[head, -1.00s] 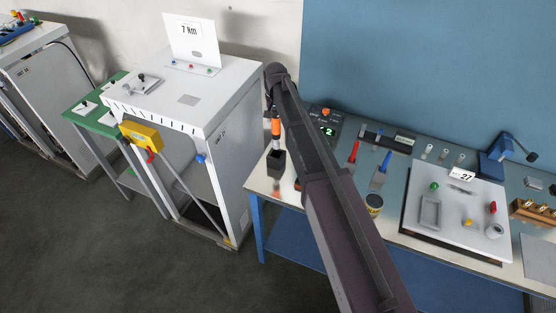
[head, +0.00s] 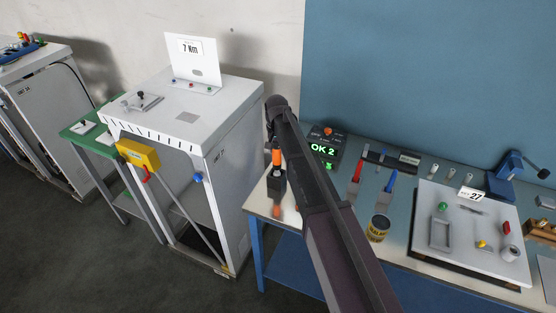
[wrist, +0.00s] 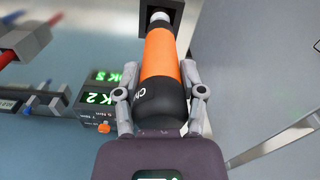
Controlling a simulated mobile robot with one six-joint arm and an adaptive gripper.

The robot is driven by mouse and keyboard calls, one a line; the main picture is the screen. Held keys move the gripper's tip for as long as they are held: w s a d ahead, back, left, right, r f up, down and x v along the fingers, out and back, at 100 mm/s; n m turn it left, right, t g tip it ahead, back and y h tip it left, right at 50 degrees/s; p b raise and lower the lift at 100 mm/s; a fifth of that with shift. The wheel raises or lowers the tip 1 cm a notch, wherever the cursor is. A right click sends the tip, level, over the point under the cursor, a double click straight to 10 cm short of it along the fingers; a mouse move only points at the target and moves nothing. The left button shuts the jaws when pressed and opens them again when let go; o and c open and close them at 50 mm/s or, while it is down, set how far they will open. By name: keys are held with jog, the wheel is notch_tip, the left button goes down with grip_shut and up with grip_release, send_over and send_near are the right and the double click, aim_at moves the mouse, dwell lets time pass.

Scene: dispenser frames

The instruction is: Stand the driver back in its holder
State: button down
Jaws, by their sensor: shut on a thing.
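The driver (head: 277,157) has an orange and black body and stands about upright over the dark holder (head: 277,185) at the left end of the bench. In the wrist view my gripper (wrist: 161,82) is shut on the driver (wrist: 161,58), one finger on each side of its body. The silvery tip end lies at the dark square mouth of the holder (wrist: 178,8). The driver's lower end looks to be in the holder, but how deep is hidden. A control box (head: 325,148) beside it shows "OK 2" in green.
A white cabinet (head: 225,150) stands left of the bench. Right of the holder are a red-handled tool (head: 357,170), a blue-handled tool (head: 391,180), a tin (head: 377,229) and a white board marked 27 (head: 462,235). A blue panel (head: 430,80) rises behind.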

aim_at(277, 156)
jog(key=shift+f, duration=0.15)
jog(key=shift+f+b, duration=1.75)
jog(key=shift+b, duration=0.15)
jog(key=shift+c, duration=0.8)
grip_release()
jog(key=shift+r, duration=0.15)
notch_tip(277, 156, up, 12)
jog(key=p, duration=1.2)
jog(key=shift+s, duration=0.1)
